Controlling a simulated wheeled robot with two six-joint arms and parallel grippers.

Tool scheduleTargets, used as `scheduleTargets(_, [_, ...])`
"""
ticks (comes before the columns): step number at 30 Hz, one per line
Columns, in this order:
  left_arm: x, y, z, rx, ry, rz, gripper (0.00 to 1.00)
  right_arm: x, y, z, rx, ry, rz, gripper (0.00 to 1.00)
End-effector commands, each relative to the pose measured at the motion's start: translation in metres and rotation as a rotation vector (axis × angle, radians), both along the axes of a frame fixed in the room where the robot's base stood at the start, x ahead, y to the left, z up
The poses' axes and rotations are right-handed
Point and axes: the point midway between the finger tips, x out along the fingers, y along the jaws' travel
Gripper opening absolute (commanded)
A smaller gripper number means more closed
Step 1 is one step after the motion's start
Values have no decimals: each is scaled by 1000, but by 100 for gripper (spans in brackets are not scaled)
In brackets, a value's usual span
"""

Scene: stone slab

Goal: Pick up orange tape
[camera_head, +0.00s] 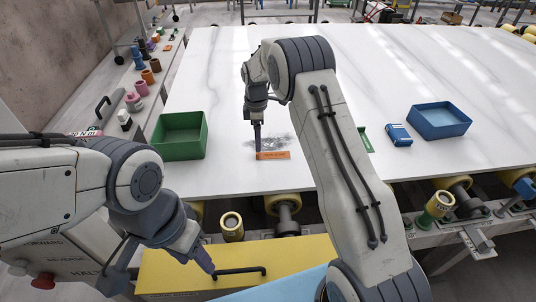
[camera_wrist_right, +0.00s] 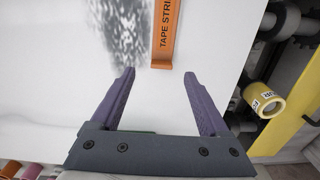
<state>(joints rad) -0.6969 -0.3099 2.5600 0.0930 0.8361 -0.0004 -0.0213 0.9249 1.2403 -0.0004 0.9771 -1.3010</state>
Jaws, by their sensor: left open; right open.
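The orange tape (camera_head: 273,155) is a short flat strip lying on the white slab near its front edge, beside a grey smudged patch. It also shows in the right wrist view (camera_wrist_right: 163,38), with dark lettering reading "TAPE STRI". My right gripper (camera_head: 257,150) is low over the slab at the strip's left end. In the right wrist view its two purple fingers (camera_wrist_right: 157,88) are apart with nothing between them, and the strip's end lies just beyond the fingertips. My left gripper (camera_head: 205,268) is at the lower left, in front of the slab and away from the tape.
A green bin (camera_head: 180,137) stands left on the slab. A blue bin (camera_head: 439,121) and a small blue box (camera_head: 398,134) stand right. A green item (camera_head: 365,140) is partly hidden behind my right arm. The slab's far middle is clear.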

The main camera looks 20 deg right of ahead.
Motion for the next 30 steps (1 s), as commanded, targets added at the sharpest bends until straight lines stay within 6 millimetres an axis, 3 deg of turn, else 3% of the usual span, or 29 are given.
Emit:
scheduleTargets(12, [0,0,13,0,0,0,50,-3,2,-50,0,1,-1,79])
scheduleTargets(20, [0,0,13,0,0,0,50,-2,2,-53,1,-1,-1,79])
scheduleTargets(21, [0,0,13,0,0,0,50,-3,2,-53,1,-1,-1,71])
scheduleTargets(25, [0,0,13,0,0,0,50,-3,2,-53,1,-1,-1,21])
scheduleTargets(26, [0,0,13,0,0,0,50,-3,2,-53,1,-1,-1,14])
scheduleTargets(30, [0,0,13,0,0,0,50,-3,2,-53,1,-1,-1,14])
